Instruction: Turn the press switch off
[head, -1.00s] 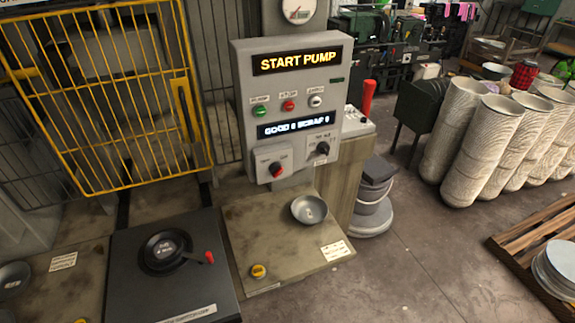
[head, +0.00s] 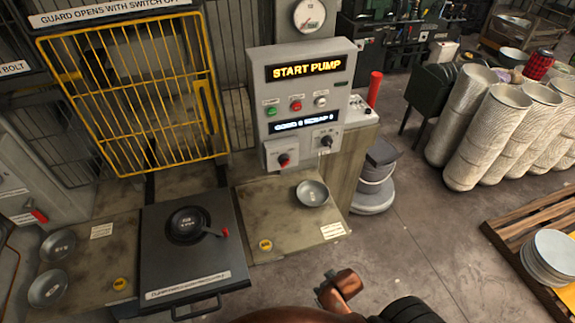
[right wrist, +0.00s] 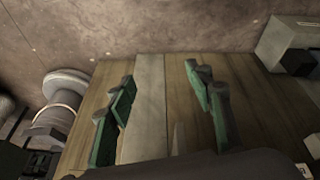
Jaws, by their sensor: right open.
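The control panel (head: 303,105) stands upright at the centre of the head view, with a lit START PUMP display (head: 304,68). Its lower part carries a knob with a red tip (head: 283,159) on the left and a black knob (head: 326,141) on the right. A red-handled switch (head: 38,214) shows on a grey box at the far left. The labels are too small to tell which one is the press switch. My right gripper (right wrist: 160,72) is open in the right wrist view, its green fingers apart with nothing between them. My left gripper is not in view.
A yellow guard gate (head: 140,95) stands left of the panel. A bowl (head: 312,193) rests on the table (head: 285,225) below it. A dark pan-like disc (head: 188,225) lies on the black machine.

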